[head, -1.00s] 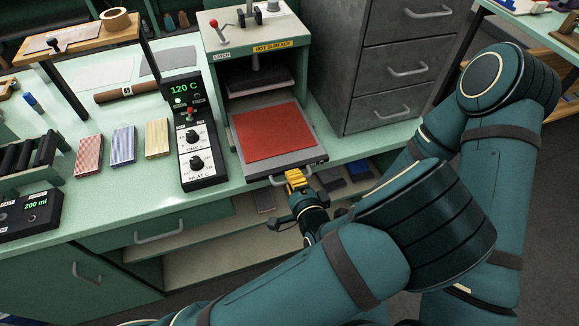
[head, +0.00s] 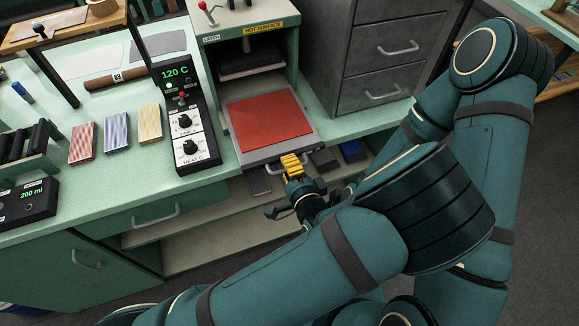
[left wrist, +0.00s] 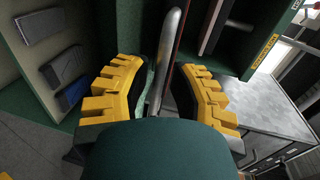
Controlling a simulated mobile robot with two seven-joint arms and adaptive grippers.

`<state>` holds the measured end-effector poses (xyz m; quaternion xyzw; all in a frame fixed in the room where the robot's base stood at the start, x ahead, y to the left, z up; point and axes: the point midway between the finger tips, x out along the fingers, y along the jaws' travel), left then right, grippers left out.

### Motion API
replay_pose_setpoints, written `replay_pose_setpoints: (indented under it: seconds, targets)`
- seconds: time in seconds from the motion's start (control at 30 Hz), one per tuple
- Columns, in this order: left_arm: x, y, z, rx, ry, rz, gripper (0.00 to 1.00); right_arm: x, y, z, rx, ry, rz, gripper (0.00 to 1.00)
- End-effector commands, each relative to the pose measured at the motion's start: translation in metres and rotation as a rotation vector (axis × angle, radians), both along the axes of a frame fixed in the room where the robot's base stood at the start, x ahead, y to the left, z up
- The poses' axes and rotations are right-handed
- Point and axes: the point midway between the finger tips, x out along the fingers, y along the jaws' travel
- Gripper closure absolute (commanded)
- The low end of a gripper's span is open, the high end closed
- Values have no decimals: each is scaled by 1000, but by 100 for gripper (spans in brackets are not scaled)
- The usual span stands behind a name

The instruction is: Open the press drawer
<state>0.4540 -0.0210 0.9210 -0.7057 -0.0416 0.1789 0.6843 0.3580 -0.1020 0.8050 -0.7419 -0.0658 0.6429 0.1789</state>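The press drawer (head: 278,150) is a grey tray with a red pad (head: 268,126) on it. It sticks out of the front of the green press (head: 245,45). Its metal handle bar (left wrist: 169,50) runs between the two yellow fingers of my left gripper (head: 291,165) in the left wrist view. My left gripper (left wrist: 160,75) is open around the handle, with a gap visible beside the bar. In the head view the gripper partly hides the handle. My right gripper is not in view.
A control box (head: 182,115) reading 120 C stands left of the press. Red, blue and yellow blocks (head: 117,132) lie further left. Grey drawers (head: 390,60) stand right of the press. Floor is visible at the lower right.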

Motion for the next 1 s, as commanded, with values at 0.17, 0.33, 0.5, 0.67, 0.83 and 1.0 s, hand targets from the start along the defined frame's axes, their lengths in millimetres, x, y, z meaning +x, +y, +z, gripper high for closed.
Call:
replay_pose_setpoints:
  seconds: [0.17,0.33,0.5,0.67,0.83,1.0]
  targets:
    - [0,-1,19,-3,-3,0,77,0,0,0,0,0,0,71]
    - [1,0,50,-6,-8,1,46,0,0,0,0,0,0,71]
    - [1,0,77,-6,-8,2,77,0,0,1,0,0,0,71]
    - [1,1,93,-2,-5,2,77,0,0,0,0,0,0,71]
    - [0,0,99,0,-1,1,77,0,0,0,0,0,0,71]
    - [0,1,99,0,0,1,77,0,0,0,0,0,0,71]
